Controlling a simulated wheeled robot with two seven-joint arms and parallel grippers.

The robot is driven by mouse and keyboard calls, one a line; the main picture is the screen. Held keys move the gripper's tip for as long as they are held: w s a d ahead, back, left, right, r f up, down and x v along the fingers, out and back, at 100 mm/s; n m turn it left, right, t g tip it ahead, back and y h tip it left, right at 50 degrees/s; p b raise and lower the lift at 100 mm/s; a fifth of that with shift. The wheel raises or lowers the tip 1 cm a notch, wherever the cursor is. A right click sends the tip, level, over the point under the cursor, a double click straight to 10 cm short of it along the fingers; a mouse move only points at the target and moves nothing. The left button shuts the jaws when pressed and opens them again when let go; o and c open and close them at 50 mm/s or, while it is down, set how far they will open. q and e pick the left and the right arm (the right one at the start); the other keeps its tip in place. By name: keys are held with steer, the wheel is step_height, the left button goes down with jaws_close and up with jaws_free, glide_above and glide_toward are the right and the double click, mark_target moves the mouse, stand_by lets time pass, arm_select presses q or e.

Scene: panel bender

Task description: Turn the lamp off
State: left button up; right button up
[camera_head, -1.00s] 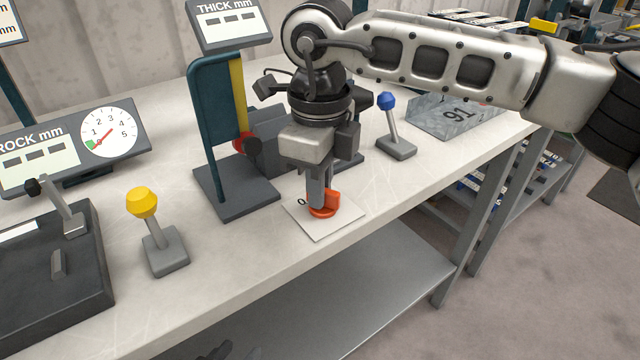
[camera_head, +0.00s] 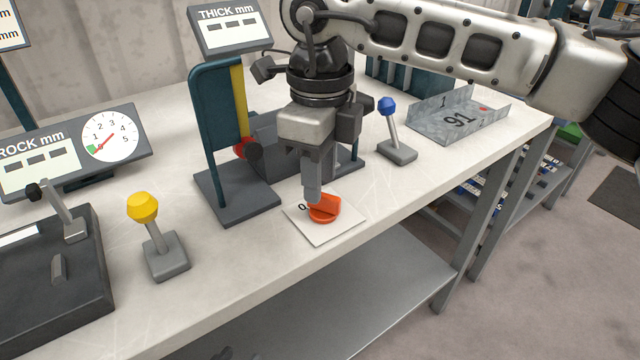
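An orange-red rotary knob (camera_head: 325,208) sits on a pale square plate (camera_head: 338,232) near the table's front edge. A "0" mark shows on the plate to the left of the knob. The raised grip of the knob lies diagonally across it. My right gripper (camera_head: 312,192) points down at the back left of the knob, with its fingertips touching it or very close. The fingers overlap in this view, so their gap is hidden. No lamp can be made out. My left gripper is not in view.
A yellow-topped lever (camera_head: 143,207) and a blue-topped lever (camera_head: 387,106) stand on the table. A thickness gauge stand (camera_head: 236,187) is behind the knob. The table front (camera_head: 250,265) is clear.

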arm_select(q)
steer(key=shift+p, duration=0.4)
arm_select(e)
step_height(320, 180, up, 13)
steer(key=shift+r, duration=0.15)
